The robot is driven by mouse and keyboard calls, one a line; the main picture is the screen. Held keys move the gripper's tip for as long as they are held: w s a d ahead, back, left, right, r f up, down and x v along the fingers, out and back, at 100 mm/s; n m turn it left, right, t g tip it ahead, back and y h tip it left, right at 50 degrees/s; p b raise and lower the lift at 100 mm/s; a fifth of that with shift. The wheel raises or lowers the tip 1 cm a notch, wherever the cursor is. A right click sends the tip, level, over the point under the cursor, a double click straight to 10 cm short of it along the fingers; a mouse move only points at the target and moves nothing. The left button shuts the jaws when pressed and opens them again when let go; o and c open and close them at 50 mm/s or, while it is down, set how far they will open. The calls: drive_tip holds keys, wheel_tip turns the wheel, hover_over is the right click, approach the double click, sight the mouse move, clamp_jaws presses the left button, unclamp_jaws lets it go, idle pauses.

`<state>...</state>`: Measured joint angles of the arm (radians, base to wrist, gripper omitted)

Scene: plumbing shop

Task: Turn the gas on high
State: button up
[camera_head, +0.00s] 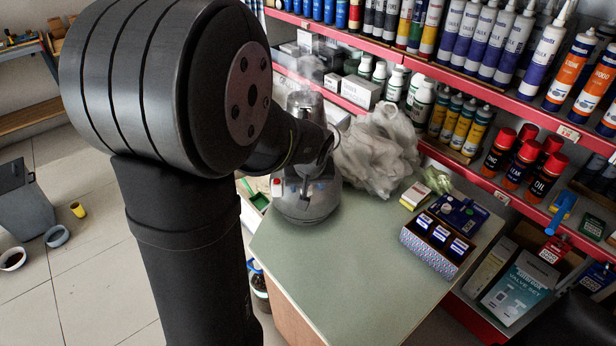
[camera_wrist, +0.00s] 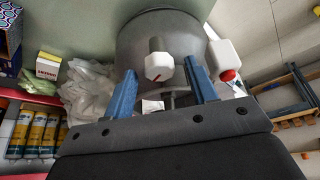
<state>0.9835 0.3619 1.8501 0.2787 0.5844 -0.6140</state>
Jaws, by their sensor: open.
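A grey, rounded metal gas vessel (camera_head: 308,204) stands on the green counter in the head view, partly hidden by my arm. In the wrist view its grey body (camera_wrist: 185,32) fills the upper middle. A white faceted knob (camera_wrist: 159,67) with a red mark sits on a short grey stem in front of it. My gripper (camera_wrist: 160,72) is open, its two blue fingers on either side of the knob with a visible gap to each. Whether the fingertips reach level with the knob is hard to tell. A white part with a red end (camera_wrist: 224,60) is just right of the right finger.
Crumpled plastic bags (camera_head: 378,150) lie right of the vessel. A patterned box (camera_head: 438,246) and a small white-and-red carton (camera_head: 415,196) stand on the counter (camera_head: 340,285). Red shelves (camera_head: 480,97) with bottles and tubes run behind. The counter's front is clear.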

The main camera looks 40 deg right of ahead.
drive_tip(key=v, duration=1.7)
drive_tip(key=shift+s+f, duration=0.1)
drive_tip(key=x, duration=1.7)
